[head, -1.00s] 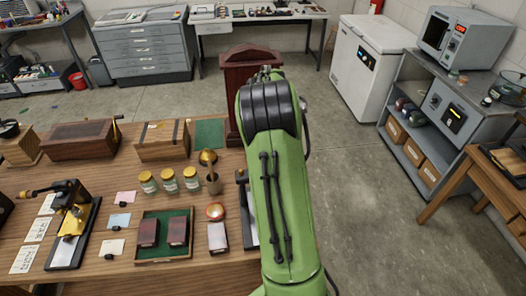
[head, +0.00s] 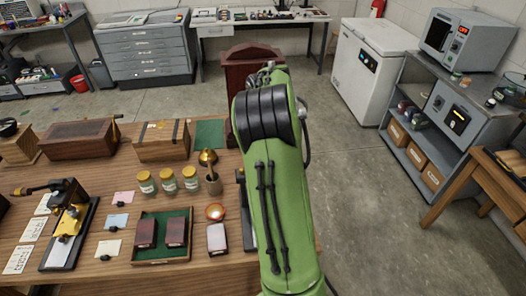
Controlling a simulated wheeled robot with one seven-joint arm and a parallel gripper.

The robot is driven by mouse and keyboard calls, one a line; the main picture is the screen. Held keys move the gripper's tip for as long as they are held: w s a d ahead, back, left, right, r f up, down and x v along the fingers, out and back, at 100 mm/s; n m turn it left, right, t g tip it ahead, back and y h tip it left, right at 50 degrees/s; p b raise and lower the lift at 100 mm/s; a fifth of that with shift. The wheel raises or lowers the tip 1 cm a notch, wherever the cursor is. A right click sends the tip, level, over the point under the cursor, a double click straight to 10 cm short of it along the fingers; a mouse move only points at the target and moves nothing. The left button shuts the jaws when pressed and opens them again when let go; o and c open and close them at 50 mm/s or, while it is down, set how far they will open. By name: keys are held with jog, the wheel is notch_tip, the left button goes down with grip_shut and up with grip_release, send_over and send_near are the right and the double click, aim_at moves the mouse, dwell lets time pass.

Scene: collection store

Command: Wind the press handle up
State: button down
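A small black and brass press (head: 68,208) stands on a dark base with a pale plate at the left of the wooden table.
A dark red stand (head: 238,64) is behind my arm.

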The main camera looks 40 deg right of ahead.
dwell(0.5)
jog(key=c, duration=0.9)
grip_release()
jog(key=shift+c, duration=0.2)
notch_tip(320, 180, up, 16)
jog(key=p, duration=0.5)
jog(key=shift+f, duration=0.15)
